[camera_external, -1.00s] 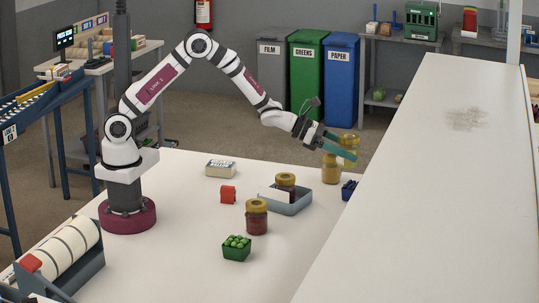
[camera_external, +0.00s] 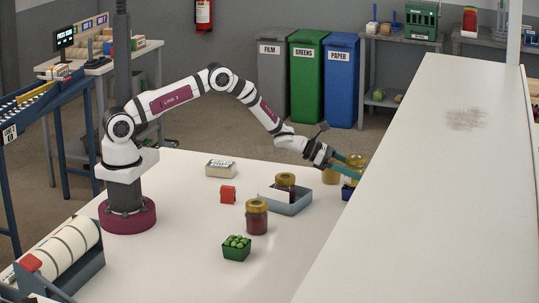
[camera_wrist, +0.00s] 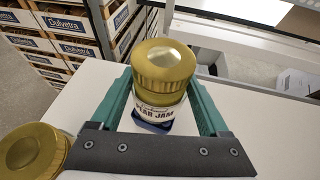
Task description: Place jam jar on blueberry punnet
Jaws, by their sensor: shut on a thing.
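My gripper (camera_external: 347,168) is shut on a gold-lidded jam jar (camera_wrist: 162,78), its label partly reading "AR JAM" in the wrist view. The jar also shows in the external view (camera_external: 356,162), at the table's right edge, and looks upright. The dark blue blueberry punnet (camera_external: 347,193) is directly below the jar, mostly hidden by it and the fingers. Its blue edge shows under the jar in the wrist view (camera_wrist: 150,127). I cannot tell whether the jar touches the punnet.
Another gold-lidded jar (camera_external: 330,175) stands close on the left of the punnet. A grey-blue tray (camera_external: 291,207) holds a dark jar (camera_external: 285,185). A red jar (camera_external: 256,217), green punnet (camera_external: 236,248), red block (camera_external: 228,194) and white box (camera_external: 220,169) stand further left.

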